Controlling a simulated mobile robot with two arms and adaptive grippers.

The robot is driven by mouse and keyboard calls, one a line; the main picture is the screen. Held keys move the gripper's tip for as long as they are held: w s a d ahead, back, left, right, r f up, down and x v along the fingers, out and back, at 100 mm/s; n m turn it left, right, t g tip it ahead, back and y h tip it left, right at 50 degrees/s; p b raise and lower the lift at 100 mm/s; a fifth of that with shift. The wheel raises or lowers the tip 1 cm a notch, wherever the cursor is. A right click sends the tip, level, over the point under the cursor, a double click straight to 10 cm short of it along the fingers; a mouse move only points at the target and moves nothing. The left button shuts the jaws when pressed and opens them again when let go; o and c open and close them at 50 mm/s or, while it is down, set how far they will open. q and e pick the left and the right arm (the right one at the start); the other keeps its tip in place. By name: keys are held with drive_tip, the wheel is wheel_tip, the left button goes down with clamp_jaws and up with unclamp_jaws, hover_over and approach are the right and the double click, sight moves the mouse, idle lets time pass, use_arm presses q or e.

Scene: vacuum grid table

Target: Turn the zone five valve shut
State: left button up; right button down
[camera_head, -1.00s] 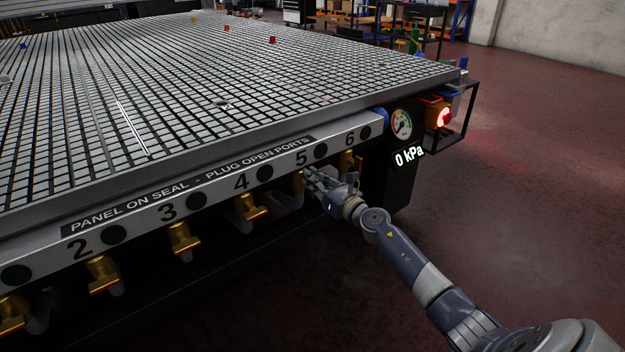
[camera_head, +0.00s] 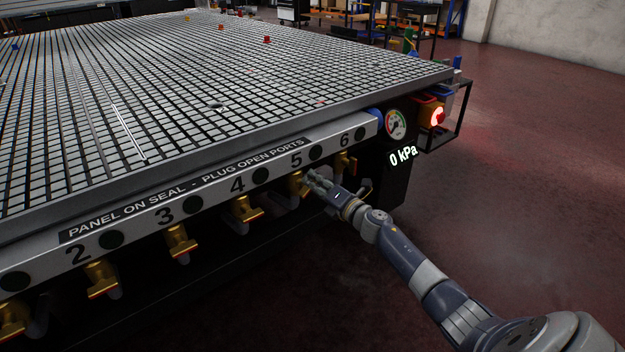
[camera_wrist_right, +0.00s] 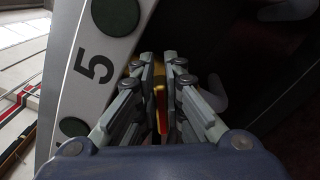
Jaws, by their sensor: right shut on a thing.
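The zone five valve (camera_head: 295,184) is a brass-yellow valve below the number 5 on the front rail. My right gripper (camera_head: 311,183) is at this valve and partly hides it. In the right wrist view, the yellow valve handle with a red edge (camera_wrist_right: 160,105) lies between the two fingers of my right gripper (camera_wrist_right: 160,75), which is shut on it. The number 5 label and a dark round disc sit beside it on the rail. The handle's exact angle is hard to tell behind the fingers. My left gripper is not in view.
Other brass valves hang along the rail (camera_head: 140,212), with valve six (camera_head: 343,162) close to the right of my gripper. A pressure gauge (camera_head: 395,124), a 0 kPa display (camera_head: 403,155) and a lit red button (camera_head: 437,117) are at the corner. The floor on the right is clear.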

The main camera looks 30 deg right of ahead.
drive_tip(key=m, duration=0.2)
drive_tip(key=shift+d+f+m+p, duration=0.2)
drive_tip(key=shift+f+m+p, duration=0.1)
drive_tip(key=shift+m, duration=0.1)
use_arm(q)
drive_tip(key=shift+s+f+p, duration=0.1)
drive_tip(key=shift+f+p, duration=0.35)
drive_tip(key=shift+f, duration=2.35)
use_arm(e)
drive_tip(key=shift+f+m, duration=0.25)
drive_tip(key=shift+m, duration=0.75)
drive_tip(key=shift+f+m, duration=0.25)
drive_tip(key=shift+m, duration=0.75)
drive_tip(key=c, duration=1.7)
unclamp_jaws()
drive_tip(key=shift+d, duration=0.1)
drive_tip(key=s, duration=0.8)
drive_tip(key=s+d, duration=0.1)
drive_tip(key=s, duration=0.3)
